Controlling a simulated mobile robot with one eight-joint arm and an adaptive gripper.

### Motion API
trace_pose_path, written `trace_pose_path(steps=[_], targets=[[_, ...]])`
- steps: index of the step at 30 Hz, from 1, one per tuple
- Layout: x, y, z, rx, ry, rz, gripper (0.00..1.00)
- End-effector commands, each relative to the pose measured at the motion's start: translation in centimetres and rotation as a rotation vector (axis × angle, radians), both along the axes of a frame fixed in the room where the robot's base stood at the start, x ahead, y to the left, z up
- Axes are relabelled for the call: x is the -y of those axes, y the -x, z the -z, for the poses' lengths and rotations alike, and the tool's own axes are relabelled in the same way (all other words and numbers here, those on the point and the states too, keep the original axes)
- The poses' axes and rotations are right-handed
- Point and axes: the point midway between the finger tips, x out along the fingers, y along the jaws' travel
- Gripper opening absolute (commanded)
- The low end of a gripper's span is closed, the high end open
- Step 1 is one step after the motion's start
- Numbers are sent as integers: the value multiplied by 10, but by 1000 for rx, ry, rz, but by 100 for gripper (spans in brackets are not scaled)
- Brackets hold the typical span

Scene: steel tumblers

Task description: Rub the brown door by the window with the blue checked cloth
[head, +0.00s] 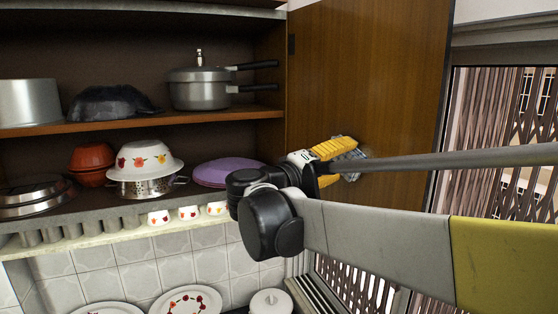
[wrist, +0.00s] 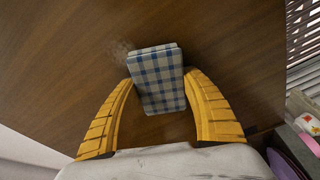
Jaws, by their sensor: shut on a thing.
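The brown door (head: 370,70) stands open beside the window, its wooden face filling most of the wrist view (wrist: 60,60). My gripper (head: 342,155) has yellow ribbed fingers and is near the lower middle of this face. In the wrist view my gripper (wrist: 158,82) is shut on the blue checked cloth (wrist: 157,72), a folded pad held between the fingers. The cloth is at or very near the door; I cannot tell whether it touches. A pale speckled smudge (wrist: 121,48) shows on the door just left of the cloth's top end.
The open cupboard left of the door holds a pressure cooker (head: 200,88), a flowered bowl (head: 145,158) and a purple lid (head: 225,172). Small flowered cups (head: 189,213) stand on the ledge below. The window (head: 500,130) with a folding grille is at the right.

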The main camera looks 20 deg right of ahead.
Motion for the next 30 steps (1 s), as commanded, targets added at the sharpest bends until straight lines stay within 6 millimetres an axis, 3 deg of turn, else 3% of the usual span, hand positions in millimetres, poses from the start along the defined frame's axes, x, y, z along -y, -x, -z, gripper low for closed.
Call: trace_pose_path(steps=[7, 30], targets=[[2, 7, -5, 0, 1, 1, 30], [12, 63, -6, 0, 0, 2, 30]])
